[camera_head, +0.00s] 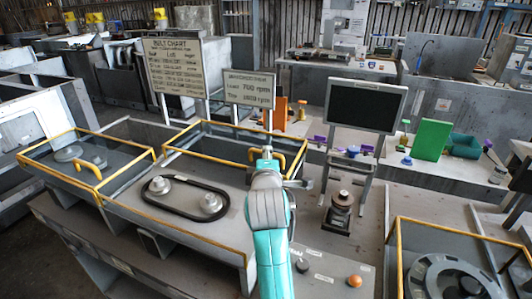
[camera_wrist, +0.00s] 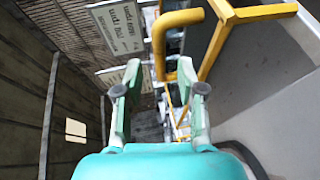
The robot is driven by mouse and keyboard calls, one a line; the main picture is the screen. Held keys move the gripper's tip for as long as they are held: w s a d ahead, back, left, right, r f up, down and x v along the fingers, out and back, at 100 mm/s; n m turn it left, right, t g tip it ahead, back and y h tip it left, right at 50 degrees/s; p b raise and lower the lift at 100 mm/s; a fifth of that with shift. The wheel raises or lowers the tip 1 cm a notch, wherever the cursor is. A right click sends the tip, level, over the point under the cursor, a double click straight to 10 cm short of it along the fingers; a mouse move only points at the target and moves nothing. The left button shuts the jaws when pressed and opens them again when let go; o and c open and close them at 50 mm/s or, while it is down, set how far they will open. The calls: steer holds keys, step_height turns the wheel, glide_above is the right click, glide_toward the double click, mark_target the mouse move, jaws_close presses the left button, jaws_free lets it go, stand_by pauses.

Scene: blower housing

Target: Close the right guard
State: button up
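A yellow-railed guard frame (camera_head: 225,127) stands behind the belt on the central bench, with a clear panel. I take it for the right guard, but the pictures do not label it. Its rail also shows in the wrist view (camera_wrist: 216,40). A curved yellow handle (camera_wrist: 180,42) stands out from it. My gripper (camera_head: 265,150) is at the guard's right part. In the wrist view my gripper (camera_wrist: 160,80) is open, with a gap between its fingers.
A black belt (camera_head: 185,198) runs around two pulleys on the bench. Another yellow-railed frame (camera_head: 85,165) is at left, and one more (camera_head: 400,255) at lower right. A belt chart sign (camera_head: 175,65), a speed sign (camera_head: 249,89) and a dark monitor (camera_head: 366,105) stand behind.

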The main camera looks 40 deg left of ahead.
steer(key=shift+x, duration=2.3)
jaws_close()
